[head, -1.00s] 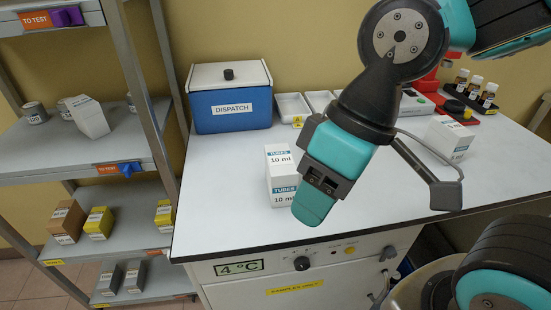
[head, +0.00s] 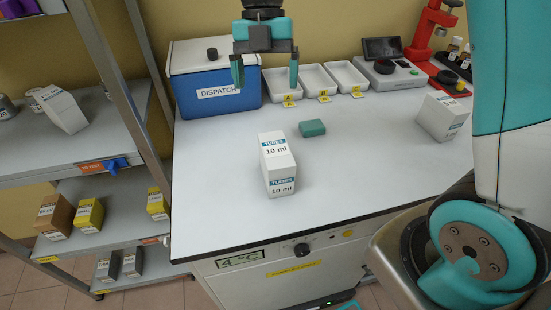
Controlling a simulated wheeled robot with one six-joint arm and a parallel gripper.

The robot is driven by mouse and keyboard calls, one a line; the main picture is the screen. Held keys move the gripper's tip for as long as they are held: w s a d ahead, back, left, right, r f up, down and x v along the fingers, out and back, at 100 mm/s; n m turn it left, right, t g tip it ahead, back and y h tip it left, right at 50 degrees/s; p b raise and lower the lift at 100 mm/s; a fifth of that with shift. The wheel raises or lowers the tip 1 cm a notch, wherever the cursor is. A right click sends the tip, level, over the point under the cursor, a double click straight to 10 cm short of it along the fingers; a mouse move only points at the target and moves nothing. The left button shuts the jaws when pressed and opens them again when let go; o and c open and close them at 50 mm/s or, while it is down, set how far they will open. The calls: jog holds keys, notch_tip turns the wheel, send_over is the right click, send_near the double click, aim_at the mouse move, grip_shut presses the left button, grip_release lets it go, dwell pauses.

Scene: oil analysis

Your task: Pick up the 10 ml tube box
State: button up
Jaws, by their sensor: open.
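The 10 ml tube box (head: 277,165) is a white carton with blue "TUBES" bands and "10 ml" labels. It stands upright on the white worktop (head: 225,215), left of the middle. My gripper (head: 265,78) is above and behind the box, in front of the dispatch box and trays. Its two teal fingers point down and are spread wide with nothing between them. It is clear of the tube box.
The blue dispatch box (head: 213,85), white trays (head: 318,80) and a grey device (head: 392,72) line the back. Another white carton (head: 443,116) stands at right. Shelves (head: 80,150) stand at left.

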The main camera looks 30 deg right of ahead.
jog(key=w+d+f+n, duration=0.1)
jog(key=w+d+n, duration=0.1)
jog(key=w+n, duration=0.15)
jog(key=p, duration=0.2)
send_near(276, 148)
jog(key=shift+n+g, duration=0.35)
jog(key=shift+g, duration=0.05)
jog(key=f, duration=0.4)
jog(key=s+f, duration=0.1)
jog(key=f, duration=0.2)
jog(key=shift+a, duration=0.25)
jog(key=x, duration=0.2)
jog(key=s+p+x, duration=0.1)
jog(key=x, duration=0.1)
jog(key=shift+s+a+f, duration=0.15)
jog(key=shift+f, duration=0.25)
jog(key=shift+f, duration=0.25)
jog(key=shift+c, duration=0.4)
jog(key=c, duration=1)
